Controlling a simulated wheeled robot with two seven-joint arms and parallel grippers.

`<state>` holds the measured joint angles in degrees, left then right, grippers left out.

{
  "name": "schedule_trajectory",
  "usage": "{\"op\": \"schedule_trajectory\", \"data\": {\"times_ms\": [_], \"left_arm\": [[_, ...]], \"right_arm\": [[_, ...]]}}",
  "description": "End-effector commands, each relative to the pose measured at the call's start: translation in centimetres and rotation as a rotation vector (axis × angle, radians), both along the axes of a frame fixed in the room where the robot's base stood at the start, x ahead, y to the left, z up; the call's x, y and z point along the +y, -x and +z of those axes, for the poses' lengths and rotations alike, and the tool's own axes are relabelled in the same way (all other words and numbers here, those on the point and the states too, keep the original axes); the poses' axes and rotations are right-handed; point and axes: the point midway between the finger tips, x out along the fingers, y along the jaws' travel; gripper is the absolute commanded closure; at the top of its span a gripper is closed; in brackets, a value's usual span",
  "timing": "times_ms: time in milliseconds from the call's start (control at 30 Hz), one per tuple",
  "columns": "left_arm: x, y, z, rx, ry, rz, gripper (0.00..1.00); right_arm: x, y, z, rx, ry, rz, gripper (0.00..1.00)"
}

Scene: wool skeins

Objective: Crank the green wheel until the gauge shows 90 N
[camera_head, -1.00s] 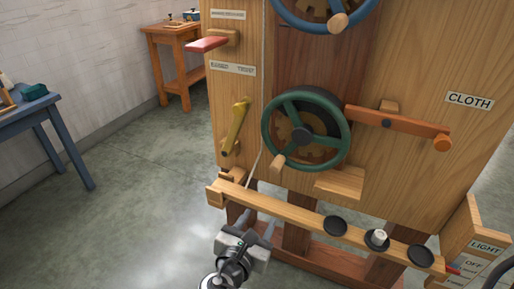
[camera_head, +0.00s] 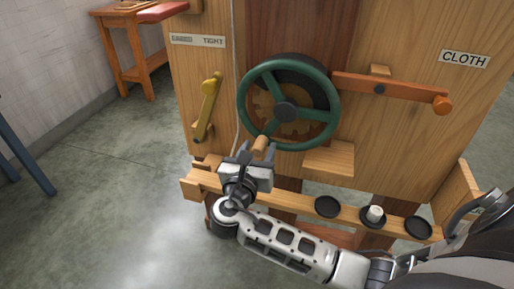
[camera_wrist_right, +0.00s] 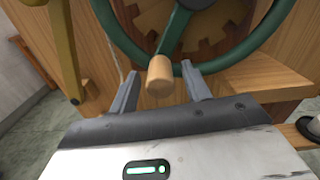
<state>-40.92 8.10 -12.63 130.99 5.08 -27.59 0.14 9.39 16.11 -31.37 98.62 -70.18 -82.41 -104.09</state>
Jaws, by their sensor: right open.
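The green wheel (camera_head: 335,104) is mounted upright on the wooden panel, with a dark hub and a toothed wooden gear behind it. Its wooden crank handle (camera_head: 261,144) sticks out at the lower left of the rim. My right gripper (camera_head: 256,152) is at this handle. In the right wrist view the handle (camera_wrist_right: 160,76) stands between the two open fingers (camera_wrist_right: 162,88), with room on both sides. I cannot tell whether it touches either finger. My left gripper is not in view. No gauge shows in these frames.
A yellow lever (camera_head: 208,105) is left of the wheel, and an orange lever (camera_head: 395,90) is to its right. A wooden block (camera_head: 330,160) sits below the wheel. A rail (camera_head: 292,200) with black discs (camera_head: 327,207) runs across the front. Open floor lies at left.

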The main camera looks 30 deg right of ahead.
Motion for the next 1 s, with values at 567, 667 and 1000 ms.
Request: {"op": "schedule_trajectory", "data": {"times_ms": [567,667,1000], "left_arm": [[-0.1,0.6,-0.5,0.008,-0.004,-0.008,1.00],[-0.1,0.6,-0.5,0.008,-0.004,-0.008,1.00],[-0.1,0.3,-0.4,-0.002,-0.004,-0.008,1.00]], "right_arm": [[-1.0,-0.4,0.0,0.001,-0.001,0.002,0.80],[-1.0,-0.4,0.0,0.001,-0.001,0.002,1.00],[-1.2,-1.4,0.3,-0.033,-0.029,-0.009,1.00]]}}
